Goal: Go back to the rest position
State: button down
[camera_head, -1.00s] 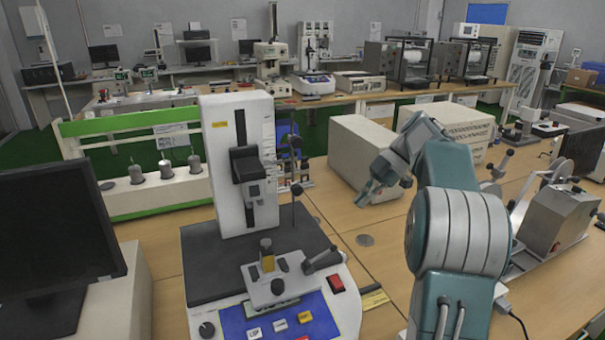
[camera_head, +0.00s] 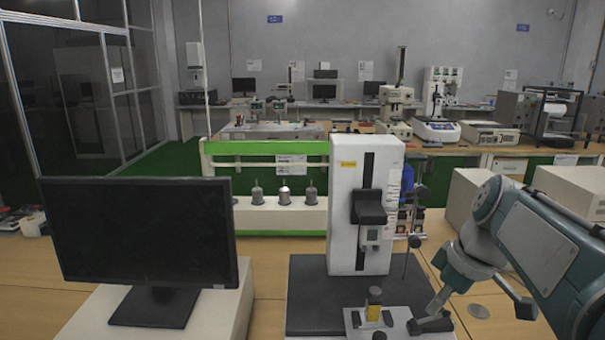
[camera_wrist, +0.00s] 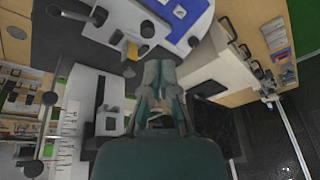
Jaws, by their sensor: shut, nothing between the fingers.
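My teal and grey arm reaches in from the right in the head view. My gripper (camera_head: 435,305) points down and left, close to the right side of the testing machine's stage; whether it touches the black lever there I cannot tell. In the wrist view my gripper (camera_wrist: 160,68) shows its two fingers together with nothing between them. The white testing machine (camera_head: 345,205) stands upright, with a small yellow piece (camera_head: 374,312) on its stage. The yellow piece also shows in the wrist view (camera_wrist: 132,50), left of the fingertips.
A black monitor (camera_head: 145,230) on a beige box stands left of the machine. A green and white rack (camera_head: 265,218) with several small weights is behind. A beige box unit (camera_head: 468,197) stands behind my arm.

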jog(key=s+a+f+m+t+h, duration=0.1)
jog(key=s+a+f+m+t, duration=0.1)
jog(key=s, duration=0.4)
jog(key=s+a+f+m+t+h, duration=0.1)
jog(key=s+a+f+m+h, duration=0.1)
jog(key=s+a+f+m, duration=0.2)
jog(key=s+f+m, duration=0.1)
jog(key=s+m, duration=0.1)
jog(key=s, duration=0.1)
jog(key=shift+m+t, duration=0.4)
